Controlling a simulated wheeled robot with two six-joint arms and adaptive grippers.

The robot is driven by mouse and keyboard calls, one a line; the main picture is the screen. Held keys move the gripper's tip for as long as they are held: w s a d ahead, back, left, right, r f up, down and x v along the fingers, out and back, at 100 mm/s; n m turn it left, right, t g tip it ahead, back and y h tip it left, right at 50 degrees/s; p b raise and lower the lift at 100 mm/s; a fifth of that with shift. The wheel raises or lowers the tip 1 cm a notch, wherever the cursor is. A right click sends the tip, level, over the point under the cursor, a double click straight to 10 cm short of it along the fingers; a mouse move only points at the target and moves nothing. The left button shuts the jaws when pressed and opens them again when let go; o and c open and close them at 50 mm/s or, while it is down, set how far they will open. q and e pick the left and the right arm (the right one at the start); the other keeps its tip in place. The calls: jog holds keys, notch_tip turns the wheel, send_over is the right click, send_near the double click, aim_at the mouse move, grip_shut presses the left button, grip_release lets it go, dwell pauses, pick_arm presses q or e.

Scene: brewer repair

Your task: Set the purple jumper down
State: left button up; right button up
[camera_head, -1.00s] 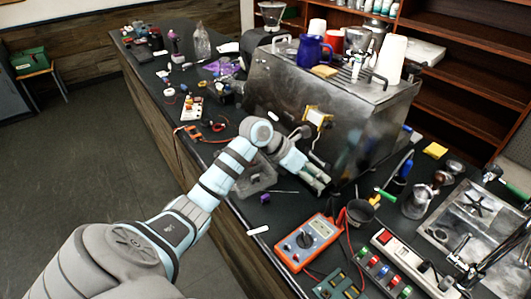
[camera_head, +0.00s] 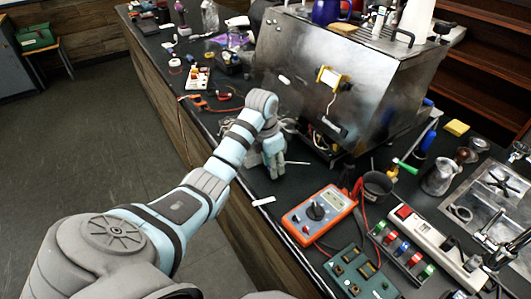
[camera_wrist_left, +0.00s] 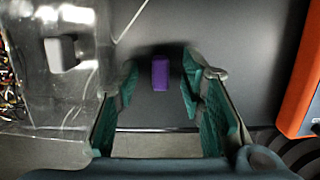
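The purple jumper (camera_wrist_left: 160,73) is a small purple block. In the left wrist view it lies on the dark worktop between the fingertips of my left gripper (camera_wrist_left: 160,82). The fingers are open, with a clear gap on each side of the jumper. In the head view my left gripper (camera_head: 273,170) points down close to the worktop in front of the metal brewer (camera_head: 330,80), and the jumper is hidden there. My right gripper is not in view.
An orange multimeter (camera_head: 318,213) lies right of the gripper; its edge shows in the wrist view (camera_wrist_left: 302,95). A clear container (camera_wrist_left: 60,100) stands close on the left in that view. A small white strip (camera_head: 264,201) lies near the counter's front edge.

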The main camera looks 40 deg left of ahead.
pick_arm(q)
jog(key=shift+w+d+f, duration=0.1)
jog(key=shift+w+f, duration=0.05)
jog(key=shift+f, duration=0.2)
jog(key=shift+w, duration=0.1)
grip_shut()
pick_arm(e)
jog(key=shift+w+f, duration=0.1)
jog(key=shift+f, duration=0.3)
